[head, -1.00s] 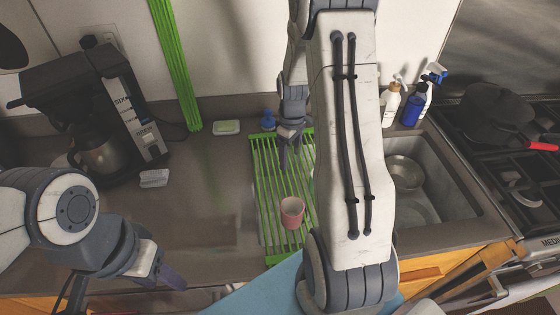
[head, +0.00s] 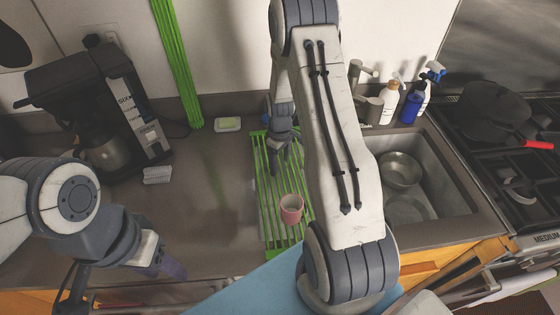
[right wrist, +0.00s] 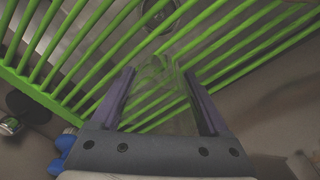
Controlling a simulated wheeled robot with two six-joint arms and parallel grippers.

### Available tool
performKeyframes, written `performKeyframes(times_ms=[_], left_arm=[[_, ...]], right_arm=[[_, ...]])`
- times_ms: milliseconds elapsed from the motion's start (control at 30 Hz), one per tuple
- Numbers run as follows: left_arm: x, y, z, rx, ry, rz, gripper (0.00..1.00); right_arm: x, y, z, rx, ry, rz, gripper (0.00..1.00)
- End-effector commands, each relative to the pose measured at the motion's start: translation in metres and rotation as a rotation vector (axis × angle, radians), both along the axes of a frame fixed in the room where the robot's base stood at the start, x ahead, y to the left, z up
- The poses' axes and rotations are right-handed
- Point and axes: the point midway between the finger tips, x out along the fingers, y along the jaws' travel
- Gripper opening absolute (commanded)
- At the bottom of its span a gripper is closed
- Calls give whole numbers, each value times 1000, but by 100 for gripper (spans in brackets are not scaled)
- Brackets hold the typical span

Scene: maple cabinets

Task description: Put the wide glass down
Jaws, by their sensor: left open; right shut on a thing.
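The wide glass (right wrist: 158,85) is clear and hard to make out. In the right wrist view its faint outline shows between the fingers of my right gripper (right wrist: 158,88), which is shut on it. The green slatted rack (right wrist: 235,50) lies behind the glass in that view. In the head view my right gripper (head: 279,166) is over the left part of the green rack (head: 268,218); I cannot tell whether the glass touches the slats. My left gripper (head: 172,268) is open and empty near the counter's front edge.
A pink cup (head: 291,209) stands on the front part of the rack, close to my right gripper. A sink (head: 432,192) with a metal bowl (head: 402,168) lies right of it. A coffee maker (head: 130,110) stands at left. The counter (head: 205,190) left of the rack is mostly clear.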

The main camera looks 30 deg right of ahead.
Motion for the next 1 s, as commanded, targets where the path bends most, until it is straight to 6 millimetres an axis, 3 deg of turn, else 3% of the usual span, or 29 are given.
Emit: performKeyframes(times_ms=[33, 67, 100, 467, 1000], left_arm=[[0, 0, -1, 0, 0, 0, 50], [0, 0, -1, 0, 0, 0, 50], [0, 0, -1, 0, 0, 0, 50], [0, 0, -1, 0, 0, 0, 50], [0, 0, -28, 0, 0, -2, 50]], right_arm=[[0, 0, -1, 0, 0, 0, 86], [0, 0, -1, 0, 0, 0, 98], [0, 0, -1, 0, 0, 0, 100], [1, 0, 8, -1, -3, 0, 100], [1, 0, 108, -1, -3, 0, 100]])
